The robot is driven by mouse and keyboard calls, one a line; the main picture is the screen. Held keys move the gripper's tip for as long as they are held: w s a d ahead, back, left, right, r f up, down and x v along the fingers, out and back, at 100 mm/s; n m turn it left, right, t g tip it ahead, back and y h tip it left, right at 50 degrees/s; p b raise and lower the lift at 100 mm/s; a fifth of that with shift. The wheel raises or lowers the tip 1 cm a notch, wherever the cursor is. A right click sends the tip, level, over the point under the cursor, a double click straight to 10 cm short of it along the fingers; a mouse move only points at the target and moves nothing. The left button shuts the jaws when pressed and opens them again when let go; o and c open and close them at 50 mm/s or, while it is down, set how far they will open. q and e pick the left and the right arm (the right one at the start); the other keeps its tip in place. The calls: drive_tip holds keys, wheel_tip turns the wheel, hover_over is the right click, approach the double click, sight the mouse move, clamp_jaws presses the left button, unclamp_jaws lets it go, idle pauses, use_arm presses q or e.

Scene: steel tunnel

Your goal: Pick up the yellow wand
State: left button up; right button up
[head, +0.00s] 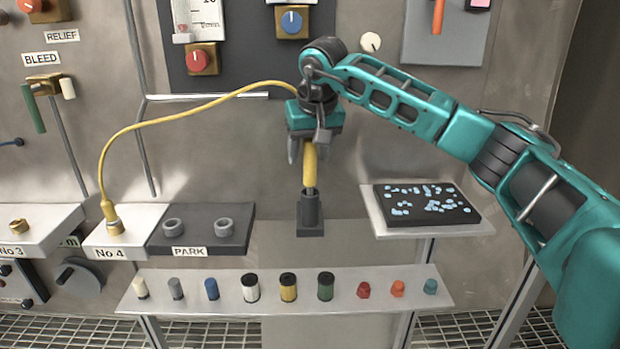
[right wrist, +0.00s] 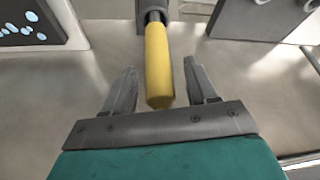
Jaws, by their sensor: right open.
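The yellow wand (head: 309,165) stands upright in a dark grey holder (head: 310,217) in the head view. A yellow hose (head: 165,119) runs from the No 4 block up to behind my right gripper; whether it joins the wand is hidden. My right gripper (head: 302,158) is above the holder, with its fingers on either side of the wand. In the right wrist view the wand (right wrist: 159,65) lies between the two open fingers of the gripper (right wrist: 158,80), with a gap on each side. My left gripper is not in view.
A shelf (head: 190,303) with several small coloured cylinders and knobs runs below the holder. A dark pad with blue pieces (head: 428,204) lies on a ledge at right. The PARK block (head: 203,236) and No 4 block (head: 120,240) are at left. Valves and gauges line the wall behind.

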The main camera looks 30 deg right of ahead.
clamp_jaws()
idle(0.4)
drive_tip(key=shift+r, duration=0.15)
